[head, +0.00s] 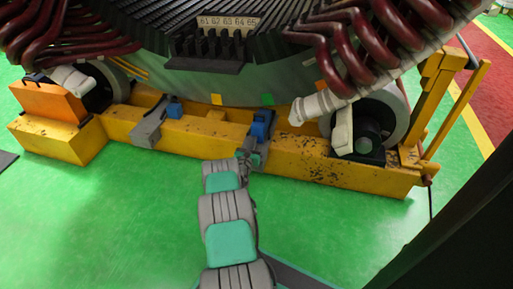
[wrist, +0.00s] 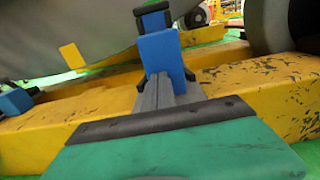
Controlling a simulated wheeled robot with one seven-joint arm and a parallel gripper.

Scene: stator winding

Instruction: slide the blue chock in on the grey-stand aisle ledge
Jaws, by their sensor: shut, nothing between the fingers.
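A blue chock (head: 262,126) stands at the inner edge of the yellow frame's ledge (head: 300,152), right of centre in the head view. It shows upright in the wrist view (wrist: 162,52), with grey and dark parts around its foot. My gripper (head: 252,156) is at the front of the frame, just below and in front of this chock. It is shut with nothing in it; whether it touches the chock is unclear. A second blue block (head: 174,110) sits left of it, beside a grey stand (head: 148,127). It shows at the wrist view's left edge (wrist: 15,101).
The large stator (head: 222,86) hangs over the frame, with dark red coils (head: 345,35) on both sides. A roller (head: 370,125) stands at the frame's right end. An orange block (head: 48,102) is at the left end. The green floor in front is clear.

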